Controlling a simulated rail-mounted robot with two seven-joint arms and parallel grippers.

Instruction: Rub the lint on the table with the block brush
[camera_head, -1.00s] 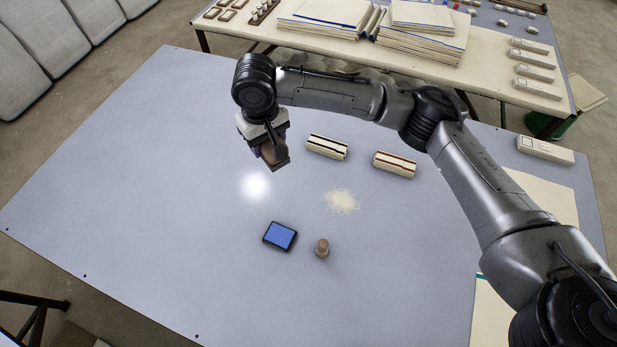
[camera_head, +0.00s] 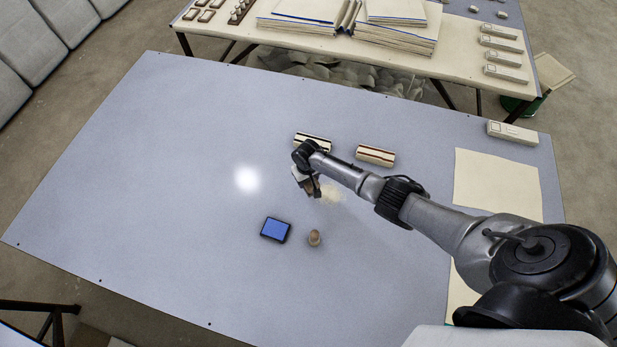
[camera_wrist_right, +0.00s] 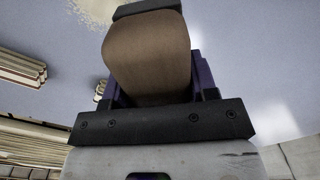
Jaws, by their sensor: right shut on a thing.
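The lint (camera_head: 335,190) is a pale, scattered patch on the grey-blue table (camera_head: 160,170). It also shows at the top of the wrist view (camera_wrist_right: 95,12). My right gripper (camera_head: 311,187) is at the left edge of the lint, partly covering it in the head view. It is shut on a brown, rounded block, which I take as the block brush (camera_wrist_right: 147,55). A dark piece crosses the block's far end in the wrist view. I cannot tell whether the block touches the table. My left gripper is not in view.
Two cream striped blocks (camera_head: 376,155) lie behind the gripper. A blue pad in a black tray (camera_head: 275,229) and a small brown knob-shaped thing (camera_head: 314,238) stand in front. A cream sheet (camera_head: 497,182) lies at right. The table's left side is clear.

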